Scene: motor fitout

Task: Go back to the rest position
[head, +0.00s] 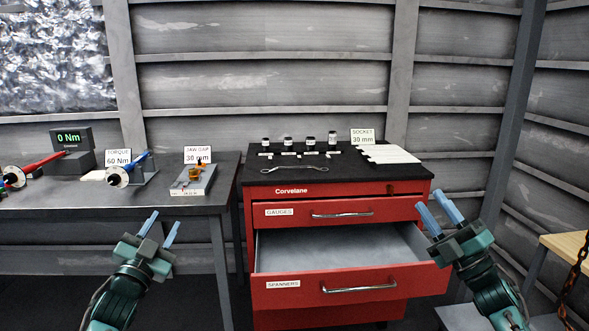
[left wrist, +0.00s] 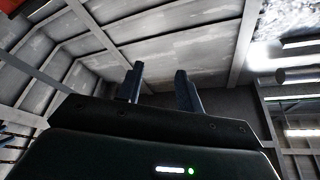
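My left gripper (head: 161,228) is raised in front of the bench, left of the red cabinet, with its blue fingers apart and nothing between them. The left wrist view shows the same two fingers (left wrist: 160,88) apart against the wall and ceiling panels. My right gripper (head: 437,211) is raised at the right front of the red cabinet (head: 275,300), overlapping the right end of its open drawer in the picture. Its blue fingers show a gap with nothing visible between them. I cannot tell whether it touches the drawer.
The spanners drawer (head: 330,247) is pulled out and looks empty. The gauges drawer (head: 380,209) above is shut. Several sockets and a spanner (head: 294,168) lie on the cabinet top. The bench (head: 130,202) holds torque tools and a jaw gauge (head: 194,180). A wooden table (head: 568,243) stands right.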

